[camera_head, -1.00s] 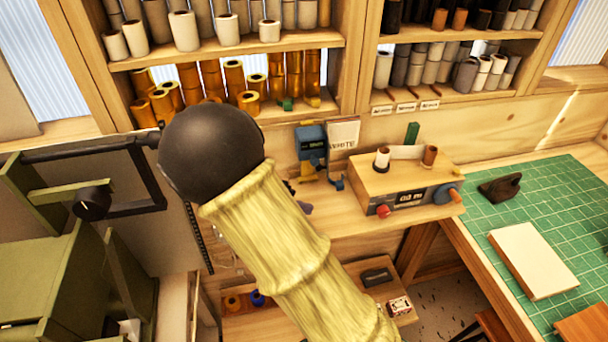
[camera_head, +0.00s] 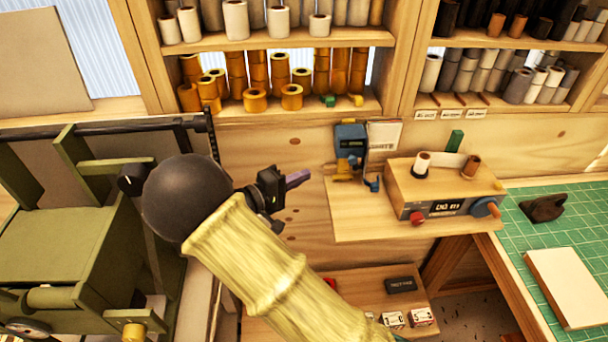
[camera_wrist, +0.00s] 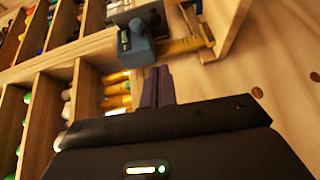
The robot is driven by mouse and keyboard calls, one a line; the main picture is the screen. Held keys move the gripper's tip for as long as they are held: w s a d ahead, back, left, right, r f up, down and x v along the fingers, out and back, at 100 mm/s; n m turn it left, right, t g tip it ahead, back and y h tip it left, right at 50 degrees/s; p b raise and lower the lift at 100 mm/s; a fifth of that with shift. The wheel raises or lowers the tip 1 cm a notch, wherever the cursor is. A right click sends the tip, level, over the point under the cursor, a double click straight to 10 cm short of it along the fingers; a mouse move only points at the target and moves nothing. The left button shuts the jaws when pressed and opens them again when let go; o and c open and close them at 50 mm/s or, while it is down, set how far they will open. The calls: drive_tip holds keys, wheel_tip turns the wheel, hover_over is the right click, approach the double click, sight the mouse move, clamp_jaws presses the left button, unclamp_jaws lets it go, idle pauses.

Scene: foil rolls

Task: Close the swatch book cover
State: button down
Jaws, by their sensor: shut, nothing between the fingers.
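No open swatch book cover can be made out for certain. A cream, book-like block (camera_head: 566,286) lies flat on the green cutting mat at the right; I cannot tell whether it is the swatch book. My gripper (camera_head: 298,179) is in the middle of the head view, left of the wooden shelf and well away from that block. Its purple fingers are together and empty. In the wrist view the fingers (camera_wrist: 157,88) point toward a blue and yellow device (camera_wrist: 138,46), with a gap between.
Shelves of rolls line the back. A green machine (camera_head: 70,240) fills the left. The green mat (camera_head: 515,225) has free room.

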drive_tip(key=w+d+p, duration=0.3)
drive_tip(key=d+p, duration=0.1)
drive_tip(key=d, duration=0.6)
drive_tip(key=shift+d+f+p, duration=0.3)
drive_tip(key=shift+w, duration=0.1)
drive_tip(key=shift+t+b, duration=0.3)
